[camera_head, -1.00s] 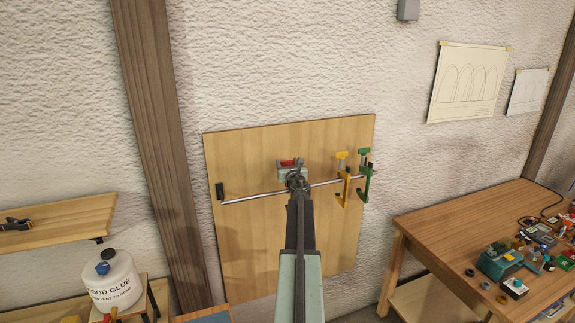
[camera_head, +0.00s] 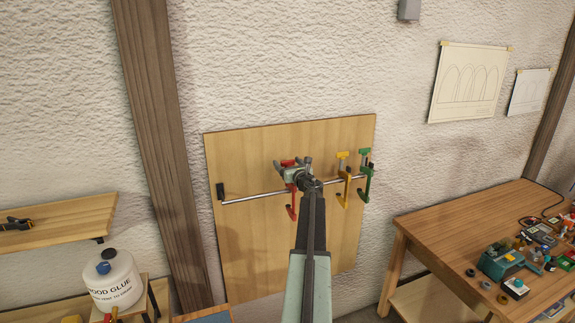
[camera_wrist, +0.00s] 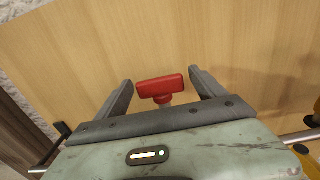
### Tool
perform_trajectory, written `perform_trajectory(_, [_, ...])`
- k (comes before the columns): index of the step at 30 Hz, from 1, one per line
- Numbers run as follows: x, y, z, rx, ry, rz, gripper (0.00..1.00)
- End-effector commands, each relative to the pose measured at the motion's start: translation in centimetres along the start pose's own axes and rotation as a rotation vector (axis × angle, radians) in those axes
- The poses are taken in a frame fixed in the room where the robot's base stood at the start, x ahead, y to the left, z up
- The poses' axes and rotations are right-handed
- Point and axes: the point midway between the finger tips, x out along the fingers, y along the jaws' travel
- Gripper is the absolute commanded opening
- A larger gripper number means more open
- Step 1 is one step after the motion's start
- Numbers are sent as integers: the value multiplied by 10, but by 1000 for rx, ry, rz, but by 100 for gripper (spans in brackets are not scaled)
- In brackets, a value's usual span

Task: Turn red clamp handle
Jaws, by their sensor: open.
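The red clamp (camera_head: 292,208) hangs on the metal rail of the wooden board, left of the yellow clamp. Its red T-shaped handle (camera_wrist: 160,89) shows in the wrist view between the two fingers of my gripper (camera_wrist: 163,85). The handle is slightly tilted, with clear gaps to both fingers. In the head view the handle (camera_head: 288,162) is partly covered by my gripper (camera_head: 296,167). My gripper is open. My arm hides part of the red clamp and the rail.
A yellow clamp (camera_head: 343,190) and a green clamp (camera_head: 366,183) hang close on the right of the rail (camera_head: 252,196). The board (camera_head: 240,160) is bare on the left. A workbench (camera_head: 440,225) stands at the right.

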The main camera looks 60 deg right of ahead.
Motion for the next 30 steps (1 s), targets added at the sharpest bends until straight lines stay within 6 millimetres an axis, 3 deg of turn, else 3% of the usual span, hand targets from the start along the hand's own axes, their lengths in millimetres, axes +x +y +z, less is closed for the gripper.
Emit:
perform_trajectory(5, [-16,1,0,0,0,-1,80])
perform_trajectory(15, [-76,1,0,0,0,-1,80])
perform_trajectory(30, [-78,0,0,0,0,-1,80])
